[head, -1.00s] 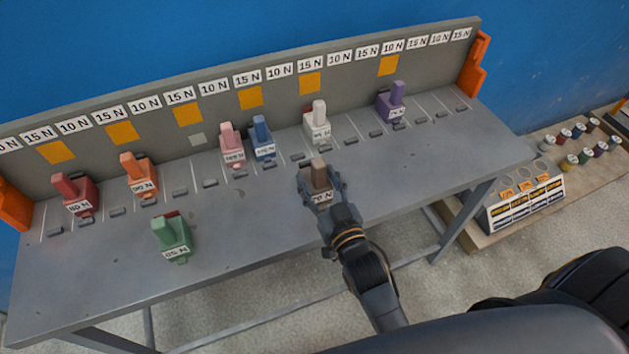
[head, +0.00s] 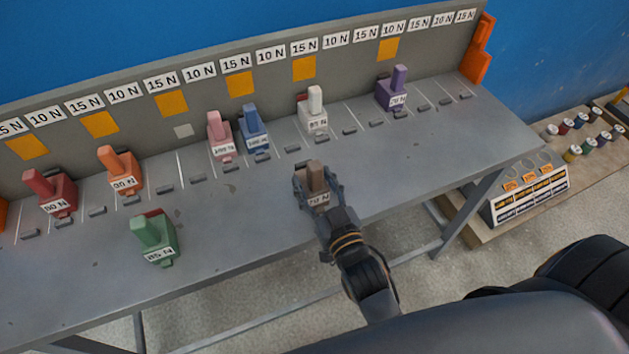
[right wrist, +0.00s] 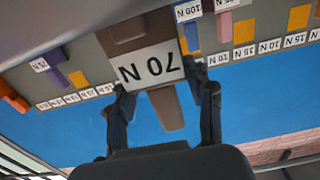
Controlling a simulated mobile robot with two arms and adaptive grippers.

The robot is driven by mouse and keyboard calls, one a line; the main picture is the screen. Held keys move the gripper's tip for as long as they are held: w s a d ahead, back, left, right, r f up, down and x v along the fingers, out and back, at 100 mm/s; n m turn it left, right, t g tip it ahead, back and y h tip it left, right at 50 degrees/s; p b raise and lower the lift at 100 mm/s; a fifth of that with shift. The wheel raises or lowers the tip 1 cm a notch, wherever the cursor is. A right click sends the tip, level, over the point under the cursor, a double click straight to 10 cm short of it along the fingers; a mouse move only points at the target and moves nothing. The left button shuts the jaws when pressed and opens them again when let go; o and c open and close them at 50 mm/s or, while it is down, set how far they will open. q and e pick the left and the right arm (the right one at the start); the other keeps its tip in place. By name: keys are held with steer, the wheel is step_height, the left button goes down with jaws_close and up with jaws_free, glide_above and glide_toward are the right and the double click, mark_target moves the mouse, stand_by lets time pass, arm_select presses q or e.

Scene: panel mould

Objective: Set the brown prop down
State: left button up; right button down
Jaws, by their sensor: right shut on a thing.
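The brown prop (head: 316,172) has a "70 N" label and is in the jaws of my right gripper (head: 319,192). In the head view it is over the front part of the grey table (head: 235,240), right of the table's middle. In the right wrist view the prop (right wrist: 153,65) appears upside down, with my right gripper's (right wrist: 162,90) fingers on both sides of its label. I cannot tell whether its base touches the table. My left gripper is out of view.
White (head: 314,110), blue (head: 252,128) and pink (head: 218,132) props stand behind it. A purple prop (head: 394,88) is to the right. Orange (head: 121,170), red (head: 50,192) and green (head: 154,240) props are to the left. The tabletop right of my gripper is clear.

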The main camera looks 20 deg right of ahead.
steer(key=c, duration=0.5)
jaws_free()
steer(key=shift+r, duration=0.15)
steer(key=shift+s, duration=0.25)
steer(key=shift+s+d+b, duration=0.2)
steer(key=shift+s+b, duration=0.4)
steer(key=shift+s, duration=5.1)
